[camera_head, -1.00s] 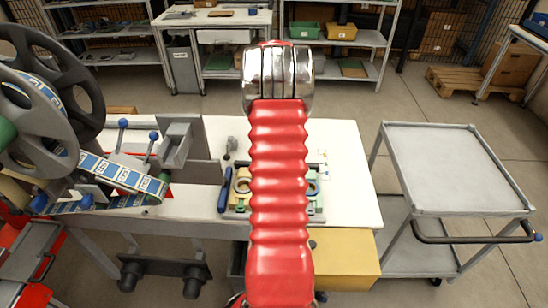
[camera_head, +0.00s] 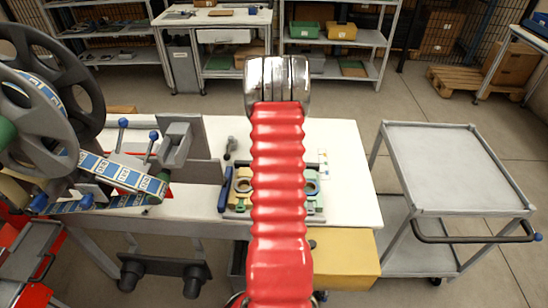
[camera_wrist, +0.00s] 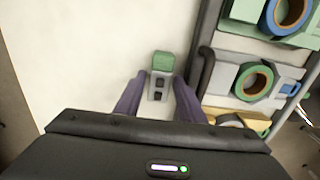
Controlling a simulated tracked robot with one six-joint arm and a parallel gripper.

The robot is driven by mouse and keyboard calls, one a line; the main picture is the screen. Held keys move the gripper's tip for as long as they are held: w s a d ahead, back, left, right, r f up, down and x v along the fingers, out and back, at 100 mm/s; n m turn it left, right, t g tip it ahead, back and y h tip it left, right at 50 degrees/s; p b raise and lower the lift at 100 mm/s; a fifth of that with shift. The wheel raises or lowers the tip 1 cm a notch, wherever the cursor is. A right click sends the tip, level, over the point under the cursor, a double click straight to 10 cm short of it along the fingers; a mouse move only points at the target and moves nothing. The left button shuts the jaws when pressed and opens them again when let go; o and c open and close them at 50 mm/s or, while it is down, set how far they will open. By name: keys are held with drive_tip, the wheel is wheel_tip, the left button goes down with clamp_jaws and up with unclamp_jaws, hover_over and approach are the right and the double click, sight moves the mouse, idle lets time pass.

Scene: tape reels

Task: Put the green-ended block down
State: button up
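The green-ended block (camera_wrist: 162,64) shows in the wrist view, a grey body with dark marks and a green end pointing away from me. My gripper (camera_wrist: 160,84) has its two purple fingers on either side of the grey body and looks shut on it. The white table top lies behind the block. I cannot tell whether the block touches the table. In the head view my red arm hides the gripper and the block.
A tray (camera_head: 243,208) with tape reels stands on the white table (camera_head: 345,180). Bare table lies left.

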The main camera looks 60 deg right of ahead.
drive_tip(key=shift+f, duration=0.65)
clamp_jaws()
